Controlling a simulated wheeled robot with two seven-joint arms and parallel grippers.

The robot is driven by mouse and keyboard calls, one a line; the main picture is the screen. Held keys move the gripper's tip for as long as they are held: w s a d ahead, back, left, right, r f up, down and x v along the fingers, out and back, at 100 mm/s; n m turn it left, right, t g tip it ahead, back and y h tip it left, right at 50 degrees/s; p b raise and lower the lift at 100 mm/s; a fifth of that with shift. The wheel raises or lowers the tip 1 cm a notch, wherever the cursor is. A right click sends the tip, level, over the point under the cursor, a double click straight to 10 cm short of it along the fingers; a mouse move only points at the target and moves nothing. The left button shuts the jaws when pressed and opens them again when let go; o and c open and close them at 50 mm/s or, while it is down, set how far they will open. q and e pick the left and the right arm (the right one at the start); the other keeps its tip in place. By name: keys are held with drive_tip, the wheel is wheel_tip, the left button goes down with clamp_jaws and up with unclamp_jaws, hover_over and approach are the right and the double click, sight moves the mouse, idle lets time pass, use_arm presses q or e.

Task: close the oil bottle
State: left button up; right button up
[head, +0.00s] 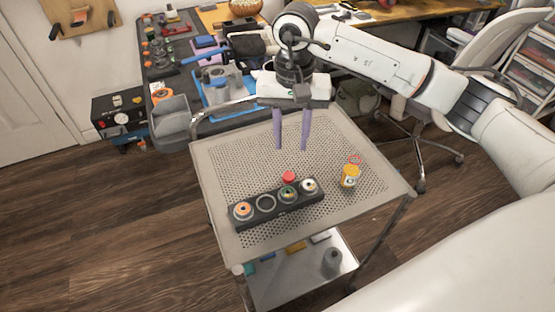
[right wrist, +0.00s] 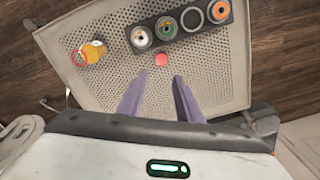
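A small yellow bottle with a pale label (head: 349,177), which looks like the oil bottle, stands on the perforated top of a metal cart (head: 225,160). It also shows at the left of the right wrist view (right wrist: 96,47). A small red round piece, possibly its cap (head: 288,177), lies apart from it, behind a black holder. It shows in the right wrist view too (right wrist: 161,60). My right gripper (head: 291,147) is open and empty above the cart top, fingers pointing down, with the red piece beyond its fingertips (right wrist: 156,77). My left gripper is out of view.
The black holder (head: 265,214) carries several round items along the cart's front. A thin red ring (head: 355,159) lies behind the bottle. A cluttered workbench (head: 180,60) stands behind, and a chair (head: 500,45) at the right. The cart's back left is clear.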

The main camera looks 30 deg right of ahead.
hover_over(289, 176)
drive_tip(key=f, duration=0.4)
drive_tip(key=shift+d, duration=0.2)
drive_tip(key=shift+f, duration=0.35)
drive_tip(key=shift+w+f, duration=0.1)
drive_tip(key=shift+f, duration=0.1)
drive_tip(key=shift+a+f+p, duration=0.15)
drive_tip(key=shift+f+p, duration=0.15)
drive_tip(key=shift+f, duration=0.7)
drive_tip(key=shift+a+f+p, duration=0.1)
drive_tip(key=shift+f+p, duration=0.15)
drive_tip(key=shift+f, duration=1.1)
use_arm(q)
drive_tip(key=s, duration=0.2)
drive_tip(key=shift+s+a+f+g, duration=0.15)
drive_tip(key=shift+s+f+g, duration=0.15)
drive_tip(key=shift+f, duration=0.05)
use_arm(e)
drive_tip(key=shift+f, duration=0.2)
drive_tip(key=shift+c, duration=0.3)
